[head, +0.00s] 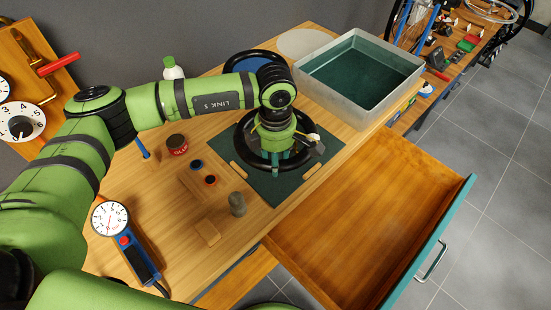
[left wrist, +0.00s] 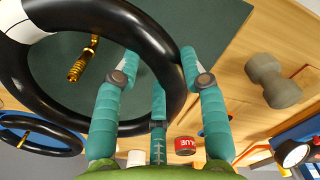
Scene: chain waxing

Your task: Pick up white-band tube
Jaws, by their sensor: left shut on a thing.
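The white-band tube is a thick black ring (head: 243,149) over the dark green mat in the head view. In the left wrist view the tube (left wrist: 65,6) fills the upper left, with its white band (left wrist: 22,22) and a brass valve stem (left wrist: 80,62). My left gripper (head: 277,168) comes down from above onto the ring's near side. Its teal fingers, also in the left wrist view (left wrist: 160,68), are shut around the tube's black wall. Whether the tube is lifted clear of the mat is hard to tell. My right gripper is out of view.
Another black tube lies on a blue disc (head: 250,60) behind. A grey water tank (head: 386,97) stands at the back right. A red glue tin (head: 178,145), a grey dumbbell-shaped piece (head: 237,204) and a gauge (head: 110,218) are on the bench. An open drawer (head: 365,215) juts out, empty.

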